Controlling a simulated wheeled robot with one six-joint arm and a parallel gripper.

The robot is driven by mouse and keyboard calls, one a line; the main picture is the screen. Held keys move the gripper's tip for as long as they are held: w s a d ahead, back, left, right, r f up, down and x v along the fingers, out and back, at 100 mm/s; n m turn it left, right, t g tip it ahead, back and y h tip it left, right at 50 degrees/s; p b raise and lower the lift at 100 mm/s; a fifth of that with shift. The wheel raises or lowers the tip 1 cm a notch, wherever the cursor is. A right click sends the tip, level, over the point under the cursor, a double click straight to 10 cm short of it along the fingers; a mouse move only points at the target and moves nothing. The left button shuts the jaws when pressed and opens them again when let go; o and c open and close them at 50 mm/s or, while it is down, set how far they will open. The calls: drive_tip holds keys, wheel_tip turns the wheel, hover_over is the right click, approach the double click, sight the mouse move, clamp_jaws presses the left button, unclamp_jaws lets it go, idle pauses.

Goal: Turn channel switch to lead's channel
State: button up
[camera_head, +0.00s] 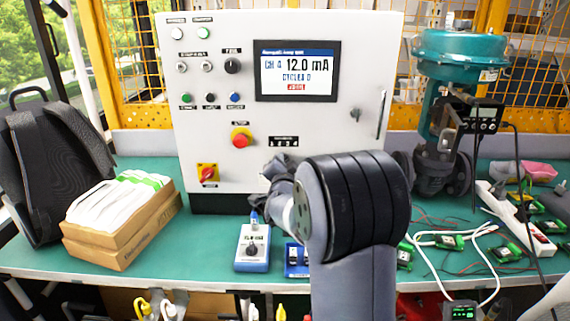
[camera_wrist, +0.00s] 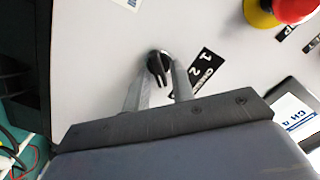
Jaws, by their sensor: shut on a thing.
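The channel switch (camera_wrist: 157,65) is a small black knob on the light panel in the wrist view, beside a black label (camera_wrist: 195,72) with white numbers. My gripper (camera_wrist: 160,75) is shut on the switch, one finger on each side. Its exact pointer direction is hard to read. In the head view my gripper (camera_head: 276,172) is at the panel and hides the switch; the numbered label (camera_head: 284,142) shows just above. The panel screen (camera_head: 296,71) reads CH 4, 12.0 mA. It also shows partly in the wrist view (camera_wrist: 298,115).
A red emergency button (camera_head: 241,138) and a red-yellow rotary switch (camera_head: 207,174) are left of my gripper. A blue-white handheld box (camera_head: 252,247) with a blue plug and a small blue module (camera_head: 297,261) lie below. A teal valve (camera_head: 446,105) stands right, among loose wires.

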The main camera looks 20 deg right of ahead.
drive_tip(key=shift+n, duration=0.4)
drive_tip(key=n, duration=0.3)
drive_tip(key=n+p, duration=0.1)
drive_tip(key=n, duration=0.7)
drive_tip(key=shift+w+a+r, duration=0.1)
drive_tip(key=shift+a, duration=0.15)
idle(0.4)
drive_tip(key=o, duration=0.7)
drive_tip(key=v, duration=1)
drive_tip(key=shift+s+a+b, duration=0.15)
drive_tip(key=shift+s+b, duration=0.15)
drive_tip(key=shift+s, duration=0.1)
drive_tip(key=shift+w, duration=0.15)
